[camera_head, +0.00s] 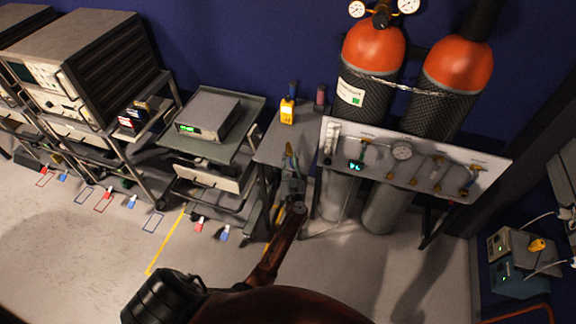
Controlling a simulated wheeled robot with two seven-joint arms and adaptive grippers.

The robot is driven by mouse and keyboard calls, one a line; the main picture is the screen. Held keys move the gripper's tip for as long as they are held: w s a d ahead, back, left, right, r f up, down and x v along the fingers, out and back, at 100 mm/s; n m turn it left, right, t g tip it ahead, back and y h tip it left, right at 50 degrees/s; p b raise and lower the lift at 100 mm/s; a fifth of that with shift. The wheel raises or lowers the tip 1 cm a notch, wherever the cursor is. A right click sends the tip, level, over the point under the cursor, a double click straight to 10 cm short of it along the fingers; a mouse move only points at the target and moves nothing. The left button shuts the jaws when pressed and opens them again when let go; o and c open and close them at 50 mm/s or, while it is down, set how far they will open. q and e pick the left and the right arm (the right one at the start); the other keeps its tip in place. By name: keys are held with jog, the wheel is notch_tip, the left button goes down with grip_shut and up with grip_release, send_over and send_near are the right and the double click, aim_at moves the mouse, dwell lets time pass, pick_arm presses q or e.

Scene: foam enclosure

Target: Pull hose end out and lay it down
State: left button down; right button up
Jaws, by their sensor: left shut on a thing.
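My left gripper (290,160) is at the end of the arm reaching up from the bottom middle, over the small grey table, just left of the gas panel (480,172). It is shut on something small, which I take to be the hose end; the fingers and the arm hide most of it. I cannot make out the rest of the hose or whether the end is still seated in anything. My right gripper is not in view.
A yellow handheld meter (287,111) and a dark red-topped item (320,97) stand on the small table (268,150). Two orange-topped cylinders (375,48) are chained behind the panel. A cart with a grey instrument (208,114) stands left. The floor (90,250) at front left is mostly clear.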

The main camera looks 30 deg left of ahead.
aim_at(291, 166)
pick_arm(q)
jog(key=shift+w+a+f+b, duration=0.1)
jog(key=shift+w+f+b, duration=0.05)
jog(key=shift+w+b, duration=0.25)
jog(key=shift+w+a+f+b, duration=0.15)
jog(key=shift+w+b, duration=0.1)
jog(key=shift+w, duration=0.2)
jog(key=shift+w+f, duration=0.15)
jog(key=shift+f, duration=0.2)
jog(key=shift+f+b, duration=0.95)
jog(key=shift+f, duration=0.55)
jog(key=c, duration=1.6)
grip_release()
